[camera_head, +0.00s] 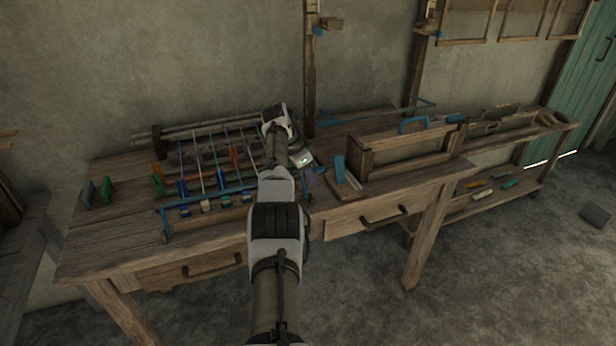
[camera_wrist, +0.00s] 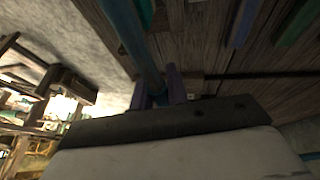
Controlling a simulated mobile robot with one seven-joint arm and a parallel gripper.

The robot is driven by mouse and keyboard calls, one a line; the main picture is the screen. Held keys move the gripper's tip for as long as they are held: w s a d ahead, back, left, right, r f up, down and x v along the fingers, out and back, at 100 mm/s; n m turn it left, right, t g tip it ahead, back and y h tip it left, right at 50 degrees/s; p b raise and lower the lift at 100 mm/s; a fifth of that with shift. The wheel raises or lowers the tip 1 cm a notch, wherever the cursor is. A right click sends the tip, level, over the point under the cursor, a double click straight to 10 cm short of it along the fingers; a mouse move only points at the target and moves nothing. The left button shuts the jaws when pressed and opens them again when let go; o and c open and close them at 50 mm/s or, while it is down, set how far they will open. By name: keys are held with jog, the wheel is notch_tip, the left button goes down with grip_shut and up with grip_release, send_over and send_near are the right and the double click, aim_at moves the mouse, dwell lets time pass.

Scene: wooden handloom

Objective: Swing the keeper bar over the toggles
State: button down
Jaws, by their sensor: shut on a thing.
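The blue keeper bar (camera_head: 215,195) runs across the front of the loom on the bench, with its left end on a blue upright. Several small toggles, blue and cream (camera_head: 206,206), sit in a row close to the bar's front side; I cannot tell whether the bar lies over them. In the wrist view my purple fingers (camera_wrist: 158,92) are shut on a blue-teal bar (camera_wrist: 138,45), which looks like the keeper bar.
Cords and orange and green pieces (camera_head: 157,182) fill the loom behind the bar. A wooden box frame (camera_head: 400,155) with a blue handle stands to the right, beside an upright blue piece (camera_head: 339,168). The bench's front left (camera_head: 120,240) is clear.

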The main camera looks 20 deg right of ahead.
jog(key=shift+f+g, duration=0.1)
jog(key=shift+g, duration=0.2)
jog(key=shift+s, duration=0.1)
jog(key=c, duration=1.4)
grip_release()
jog(key=shift+o, duration=0.2)
